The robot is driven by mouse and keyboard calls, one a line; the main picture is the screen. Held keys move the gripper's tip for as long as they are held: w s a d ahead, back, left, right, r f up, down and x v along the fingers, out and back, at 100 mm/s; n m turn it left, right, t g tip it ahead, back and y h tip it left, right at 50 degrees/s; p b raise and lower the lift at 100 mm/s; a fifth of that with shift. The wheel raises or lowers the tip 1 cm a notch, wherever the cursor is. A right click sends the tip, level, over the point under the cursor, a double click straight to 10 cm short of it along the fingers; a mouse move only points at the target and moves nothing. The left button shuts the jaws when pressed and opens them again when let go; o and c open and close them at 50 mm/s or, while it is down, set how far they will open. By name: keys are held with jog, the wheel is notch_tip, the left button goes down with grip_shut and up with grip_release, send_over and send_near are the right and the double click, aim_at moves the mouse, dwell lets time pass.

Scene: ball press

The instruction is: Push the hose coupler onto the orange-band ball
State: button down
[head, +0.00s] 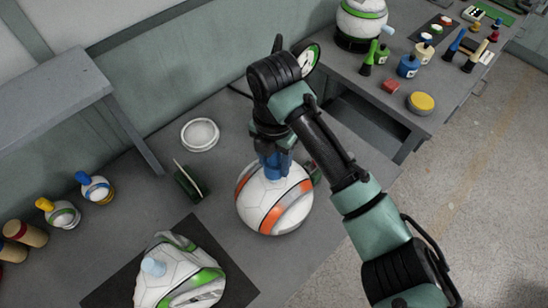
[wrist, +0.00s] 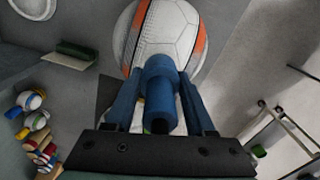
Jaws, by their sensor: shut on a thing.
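The orange-band ball (head: 275,200), white with an orange stripe, sits on the grey bench in the middle of the head view. It also fills the top of the wrist view (wrist: 172,35). My gripper (head: 274,158) points down just above it. The gripper is shut on the blue hose coupler (wrist: 159,88), which stands between the two fingers in the wrist view. The coupler's lower end is at the top of the ball. I cannot tell whether it touches, and the ball's top under it is hidden.
A green-band ball (head: 182,275) sits on a dark mat at front left. A white ring dish (head: 200,134) and a dark green block (head: 188,182) stand left of the orange-band ball. Another ball (head: 360,22) stands on the right bench.

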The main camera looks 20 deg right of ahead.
jog(key=shift+f+b, duration=0.35)
jog(key=shift+f, duration=0.25)
jog(key=shift+c, duration=0.8)
grip_release()
jog(key=shift+r, duration=0.1)
notch_tip(320, 180, up, 13)
jog(key=shift+f+p, duration=0.1)
jog(key=shift+p, duration=0.2)
